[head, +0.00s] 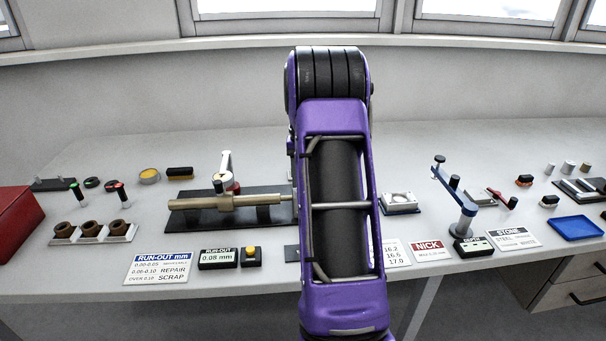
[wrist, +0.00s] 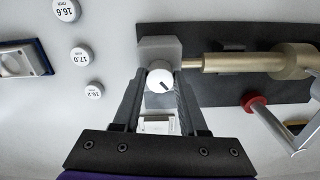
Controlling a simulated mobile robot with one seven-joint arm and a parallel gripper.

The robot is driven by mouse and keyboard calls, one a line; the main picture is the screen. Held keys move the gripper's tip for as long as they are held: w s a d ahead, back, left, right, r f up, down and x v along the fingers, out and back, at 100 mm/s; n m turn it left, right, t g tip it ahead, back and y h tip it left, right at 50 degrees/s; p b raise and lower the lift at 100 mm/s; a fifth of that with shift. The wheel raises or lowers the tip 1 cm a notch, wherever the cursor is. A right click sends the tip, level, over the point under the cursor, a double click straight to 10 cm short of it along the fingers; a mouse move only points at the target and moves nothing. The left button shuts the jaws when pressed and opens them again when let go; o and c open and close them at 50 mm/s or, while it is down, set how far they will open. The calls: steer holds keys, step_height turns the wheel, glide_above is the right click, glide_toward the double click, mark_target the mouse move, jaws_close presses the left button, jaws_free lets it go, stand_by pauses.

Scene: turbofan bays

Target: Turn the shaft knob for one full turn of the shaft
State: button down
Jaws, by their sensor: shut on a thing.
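The brass-coloured shaft (head: 250,201) lies on a black base (head: 185,222) left of my arm in the head view. The shaft (wrist: 222,62) also shows in the wrist view, with its left end at a grey block (wrist: 160,47). A white round knob (wrist: 159,78) with a black mark sits just below that block. My gripper (wrist: 160,80) is shut on the knob, with one dark finger on each side. In the head view my arm hides the knob and the fingertips.
A dial indicator (head: 222,181) stands over the shaft; its red part (wrist: 252,100) shows close to my gripper's right. A run-out display (head: 217,258) reads 0.08 mm, beside a yellow button (head: 250,252). White discs (wrist: 80,55) lie left. A blue stand (head: 463,218) stands right.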

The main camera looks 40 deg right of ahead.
steer(key=m+p, duration=0.1)
steer(key=m, duration=0.2)
steer(key=shift+r+m, duration=0.15)
steer(key=shift+m, duration=2.05)
steer(key=shift+c, duration=2.2)
jaws_free()
step_height(320, 180, up, 17)
steer(key=shift+r, duration=0.15)
steer(key=shift+w, duration=0.1)
